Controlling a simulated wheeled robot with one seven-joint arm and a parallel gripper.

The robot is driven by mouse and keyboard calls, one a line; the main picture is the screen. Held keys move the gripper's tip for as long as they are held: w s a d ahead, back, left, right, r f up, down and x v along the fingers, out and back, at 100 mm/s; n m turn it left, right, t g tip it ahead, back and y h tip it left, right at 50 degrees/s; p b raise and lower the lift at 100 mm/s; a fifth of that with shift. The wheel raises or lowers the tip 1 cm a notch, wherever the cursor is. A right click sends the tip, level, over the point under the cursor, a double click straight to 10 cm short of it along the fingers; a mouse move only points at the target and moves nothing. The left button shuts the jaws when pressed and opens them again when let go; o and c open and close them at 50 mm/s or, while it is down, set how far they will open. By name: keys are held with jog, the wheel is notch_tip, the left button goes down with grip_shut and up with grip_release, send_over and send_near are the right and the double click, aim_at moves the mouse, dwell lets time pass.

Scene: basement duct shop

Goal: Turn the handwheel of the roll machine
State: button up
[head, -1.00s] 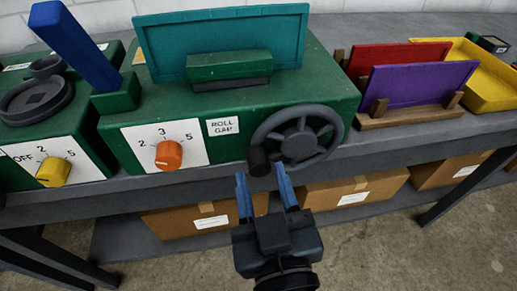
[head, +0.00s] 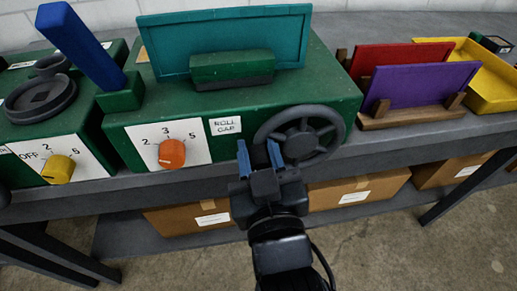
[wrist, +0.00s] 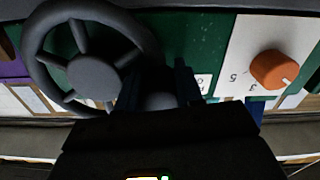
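The roll machine (head: 340,100) is a green box on the bench with an orange dial and a teal panel on top. Its dark grey handwheel (head: 300,145) is at the right of its front face. The wheel also shows at the upper left of the wrist view (wrist: 93,76). My gripper (head: 258,153) is at the wheel's left rim, with its blue fingers pointing at the machine. In the wrist view a grey rounded knob (wrist: 160,101) lies between the fingers. In the head view the gripper mostly hides the knob. I cannot tell whether the fingers press on it.
The orange dial (head: 172,153) is left of the gripper. A yellow dial (head: 58,169) is on the machine farther left. Purple (head: 425,84) and red panels stand in a wooden rack at right, beside a yellow tray (head: 492,92). Cardboard boxes (head: 360,188) sit on the shelf below.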

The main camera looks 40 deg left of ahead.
grip_shut()
jog(key=shift+r, duration=0.1)
